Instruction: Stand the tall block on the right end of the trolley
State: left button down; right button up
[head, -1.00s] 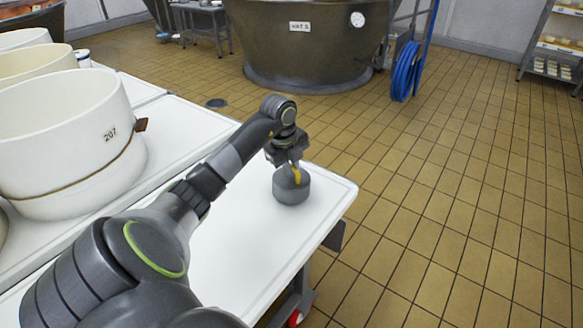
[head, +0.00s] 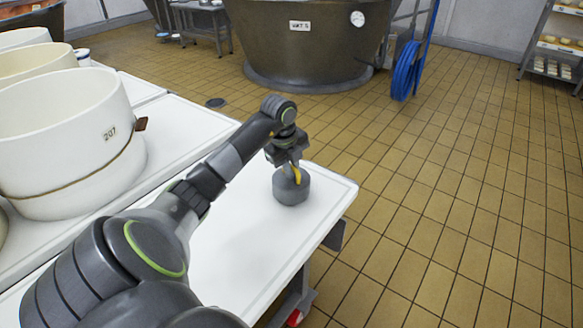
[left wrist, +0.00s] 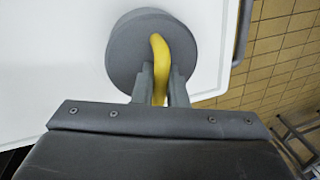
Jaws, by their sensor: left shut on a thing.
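The tall block appears as a dark grey round block (head: 290,190) with a yellow handle (head: 298,175) on top. It is upright over the right end of the white-topped trolley (head: 250,250), near the far right corner. Its base is on the white top or very close above it; I cannot tell which. My left gripper (head: 290,166) is above the block, shut on the yellow handle. In the left wrist view the two fingers (left wrist: 161,85) close on the handle (left wrist: 159,58), with the grey block (left wrist: 124,55) beyond. My right gripper is out of view.
Large cream tubs (head: 60,130), one marked 207, stand on a white surface at the left. The trolley top around the block is bare. Open tiled floor (head: 440,200) lies to the right. A big vat (head: 310,50) and a blue hose (head: 405,72) stand farther back.

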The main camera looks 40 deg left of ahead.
pick_arm(q)
jog(key=shift+f, duration=0.4)
dwell(0.5)
jog(key=c, duration=1.4)
grip_release()
jog(key=shift+o, duration=0.2)
jog(key=shift+s+f, duration=0.1)
jog(key=shift+f, duration=0.05)
notch_tip(320, 180, up, 7)
jog(key=p, duration=0.5)
jog(key=shift+p, duration=0.3)
